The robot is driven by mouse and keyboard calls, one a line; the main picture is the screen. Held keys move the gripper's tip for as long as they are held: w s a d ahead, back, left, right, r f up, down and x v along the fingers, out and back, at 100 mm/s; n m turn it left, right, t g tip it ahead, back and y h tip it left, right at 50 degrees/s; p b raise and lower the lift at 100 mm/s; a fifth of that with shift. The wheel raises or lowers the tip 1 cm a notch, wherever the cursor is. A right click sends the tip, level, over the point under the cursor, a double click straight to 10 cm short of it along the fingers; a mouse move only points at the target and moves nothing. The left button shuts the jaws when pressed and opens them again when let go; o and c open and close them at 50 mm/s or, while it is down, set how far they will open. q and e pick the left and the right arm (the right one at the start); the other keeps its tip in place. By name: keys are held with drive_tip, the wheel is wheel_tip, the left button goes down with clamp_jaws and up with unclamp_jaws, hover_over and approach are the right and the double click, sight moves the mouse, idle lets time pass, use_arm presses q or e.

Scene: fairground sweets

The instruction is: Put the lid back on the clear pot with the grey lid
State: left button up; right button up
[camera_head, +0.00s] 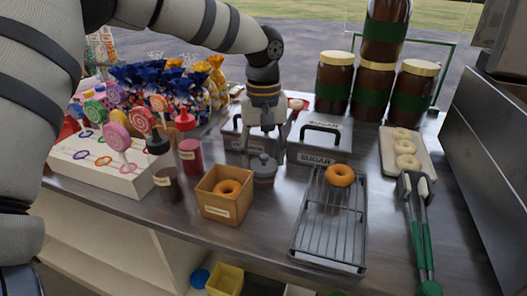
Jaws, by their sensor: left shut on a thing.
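My left gripper (265,150) points straight down over the clear pot (264,181), in the middle of the counter. It is shut on the grey lid (263,164), with its fingers around the lid's top. The lid is level and right over the pot's mouth. I cannot tell whether it rests on the rim or hangs just above it. The fingers hide part of the lid. My right gripper is not in view.
Close by are a wooden box (226,207) with a doughnut, a dark bottle (163,168), a red bottle (189,150), and a sugar tin (320,142). A wire rack (330,232) holds a doughnut. Green-handled tongs (417,225) lie at right.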

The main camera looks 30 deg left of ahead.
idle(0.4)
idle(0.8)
use_arm(q)
drive_tip(key=shift+r+p, duration=0.1)
drive_tip(key=shift+p, duration=0.2)
drive_tip(key=shift+f, duration=0.25)
idle(0.9)
drive_tip(key=o, duration=0.8)
drive_tip(key=shift+o, duration=0.2)
